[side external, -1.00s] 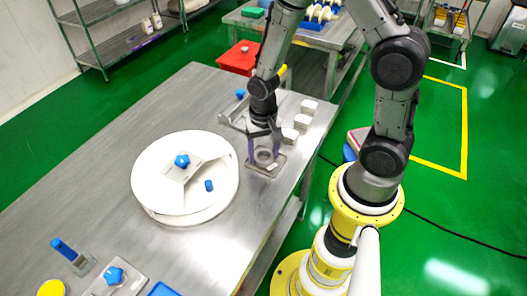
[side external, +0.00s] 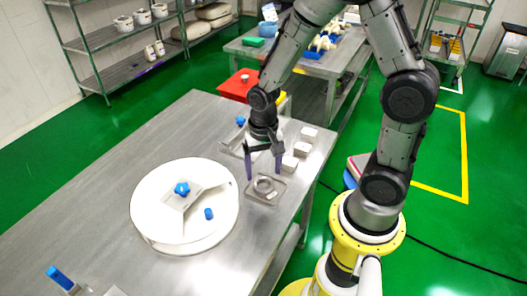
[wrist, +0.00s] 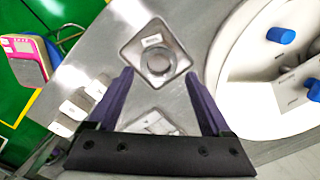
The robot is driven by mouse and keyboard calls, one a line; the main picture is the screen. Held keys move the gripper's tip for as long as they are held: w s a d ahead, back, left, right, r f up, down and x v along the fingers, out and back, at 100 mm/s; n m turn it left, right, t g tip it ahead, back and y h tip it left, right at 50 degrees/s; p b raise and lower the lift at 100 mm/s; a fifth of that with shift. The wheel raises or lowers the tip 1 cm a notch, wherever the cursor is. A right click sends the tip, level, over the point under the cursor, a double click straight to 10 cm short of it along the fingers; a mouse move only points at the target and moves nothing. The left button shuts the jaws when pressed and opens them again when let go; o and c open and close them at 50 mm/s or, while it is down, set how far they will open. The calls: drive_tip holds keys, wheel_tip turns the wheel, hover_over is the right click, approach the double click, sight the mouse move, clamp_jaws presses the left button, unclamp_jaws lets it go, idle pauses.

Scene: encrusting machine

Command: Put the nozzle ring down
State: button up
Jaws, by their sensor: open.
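The nozzle ring (side external: 264,184) is a grey metal ring lying in a shallow square metal tray (side external: 257,197) on the steel table. It also shows in the wrist view (wrist: 158,62), where the tray (wrist: 133,51) carries a small label beside the ring. My gripper (side external: 264,176) is open and empty, its two purple fingers spread wide above the tray. In the wrist view my gripper (wrist: 158,75) has the ring ahead of and between its fingertips, with no contact visible.
A round white turntable (side external: 150,222) with blue-knobbed parts stands left of the tray. Several small pale blocks (side external: 300,149) sit along the table's right edge. A blue knob (side external: 240,121) is behind my gripper. Bare steel table (side external: 150,140) lies at the back left.

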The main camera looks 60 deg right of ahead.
drive_tip(key=s+a+r+n+t, duration=0.1)
drive_tip(key=s+r+n, duration=0.3)
drive_tip(key=r, duration=0.6)
drive_tip(key=s+a+r+n+t, duration=0.1)
drive_tip(key=s+r+n+t, duration=0.3)
drive_tip(key=s+r, duration=0.3)
wheel_tip(320, 180, up, 4)
drive_tip(key=shift+s+f+n+t, duration=0.3)
drive_tip(key=shift+s+n, duration=0.1)
drive_tip(key=shift+n, duration=0.1)
drive_tip(key=shift+r, duration=0.1)
